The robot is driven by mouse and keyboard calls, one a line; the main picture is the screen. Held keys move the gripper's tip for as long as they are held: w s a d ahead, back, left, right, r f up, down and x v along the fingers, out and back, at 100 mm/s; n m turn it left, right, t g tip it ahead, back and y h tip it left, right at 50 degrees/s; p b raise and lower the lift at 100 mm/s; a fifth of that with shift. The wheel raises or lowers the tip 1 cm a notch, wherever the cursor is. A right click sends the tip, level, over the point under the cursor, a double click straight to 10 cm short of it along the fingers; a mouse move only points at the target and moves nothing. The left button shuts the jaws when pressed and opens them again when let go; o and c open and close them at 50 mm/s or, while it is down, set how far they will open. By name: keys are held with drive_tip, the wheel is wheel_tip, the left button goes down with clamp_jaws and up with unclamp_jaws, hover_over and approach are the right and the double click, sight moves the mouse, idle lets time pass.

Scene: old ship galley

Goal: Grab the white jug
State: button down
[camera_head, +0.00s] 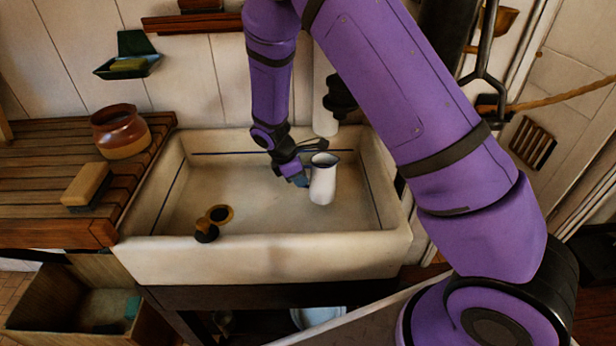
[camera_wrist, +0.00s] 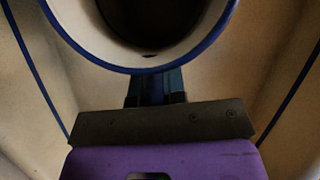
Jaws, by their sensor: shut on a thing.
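The white jug (camera_head: 322,181) has a dark blue rim and stands upright, in or just above the right part of the sink; I cannot tell whether it touches the bottom. My gripper (camera_head: 304,177) is at the jug's left side, shut on it. In the wrist view the jug's blue-rimmed mouth (camera_wrist: 140,66) fills the top of the picture, with a dark inside. My gripper's fingers (camera_wrist: 156,88) meet the jug just below that rim. The fingertips are hidden by the jug there.
The white sink (camera_head: 260,262) has raised walls around the jug. A dark plug (camera_head: 206,230) lies by the drain at the front left. A wooden draining board (camera_head: 30,190) at the left holds a brown pot (camera_head: 121,133) and a sponge-like block (camera_head: 87,186). The sink's middle is clear.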

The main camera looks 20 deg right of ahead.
drive_tip(key=w+a, duration=0.2)
drive_tip(key=a, duration=1.1)
drive_tip(key=shift+a, duration=0.4)
